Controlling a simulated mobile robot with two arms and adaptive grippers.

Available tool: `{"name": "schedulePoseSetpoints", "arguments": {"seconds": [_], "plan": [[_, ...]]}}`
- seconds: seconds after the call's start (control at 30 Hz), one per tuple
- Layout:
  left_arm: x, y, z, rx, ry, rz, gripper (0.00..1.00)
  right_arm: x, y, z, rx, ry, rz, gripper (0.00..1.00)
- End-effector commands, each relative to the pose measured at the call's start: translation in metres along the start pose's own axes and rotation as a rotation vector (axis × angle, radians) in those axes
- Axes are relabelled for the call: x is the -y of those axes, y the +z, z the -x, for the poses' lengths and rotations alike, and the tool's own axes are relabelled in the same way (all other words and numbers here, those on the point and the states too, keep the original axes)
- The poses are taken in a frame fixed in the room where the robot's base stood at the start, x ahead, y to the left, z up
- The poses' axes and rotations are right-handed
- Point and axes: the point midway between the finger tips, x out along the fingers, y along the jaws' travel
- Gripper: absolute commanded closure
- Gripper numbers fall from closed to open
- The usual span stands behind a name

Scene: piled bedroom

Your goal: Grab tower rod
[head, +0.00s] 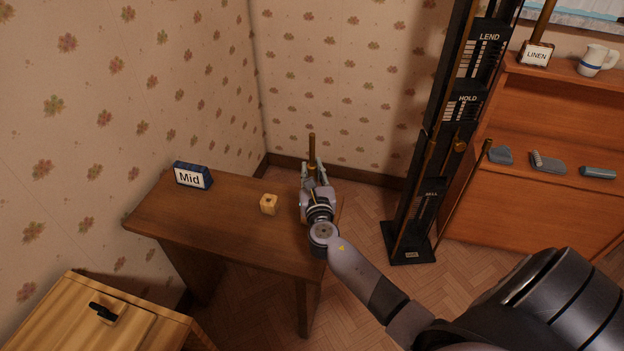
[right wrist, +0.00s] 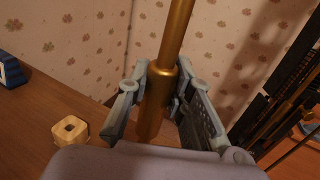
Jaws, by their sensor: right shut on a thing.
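A brass-coloured rod (head: 312,146) stands roughly upright at the right end of the small brown table. It also shows in the right wrist view (right wrist: 177,32), with a thicker collar between the fingers. My right gripper (head: 314,172) is shut on the rod, with one finger on each side of the collar in the right wrist view (right wrist: 161,92). The rod's lower end is partly hidden by the gripper, and I cannot tell whether it touches the table. My left gripper is not in view.
The brown table (head: 225,222) bears a pale block with a hole (head: 269,204) and a "Mid" sign (head: 192,176). A tall black rack (head: 411,228) with rods stands right of it, beside a wooden shelf unit (head: 540,205). A light wood cabinet (head: 60,318) is at lower left.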

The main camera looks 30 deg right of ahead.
Motion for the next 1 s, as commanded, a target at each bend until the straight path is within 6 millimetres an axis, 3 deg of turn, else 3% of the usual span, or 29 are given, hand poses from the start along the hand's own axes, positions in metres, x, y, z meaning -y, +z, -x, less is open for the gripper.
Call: {"name": "schedulePoseSetpoints", "arguments": {"seconds": [0.63, 0.77, 1.0], "plan": [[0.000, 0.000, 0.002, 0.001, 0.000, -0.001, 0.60, 0.000, 0.006, 0.000, 0.003, 0.000, 0.000, 1.00], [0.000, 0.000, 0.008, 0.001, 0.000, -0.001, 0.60, 0.000, 0.018, 0.000, 0.004, -0.001, -0.001, 1.00], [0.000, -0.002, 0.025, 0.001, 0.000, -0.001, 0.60, 0.000, 0.063, 0.000, 0.006, 0.001, -0.003, 1.00]]}}
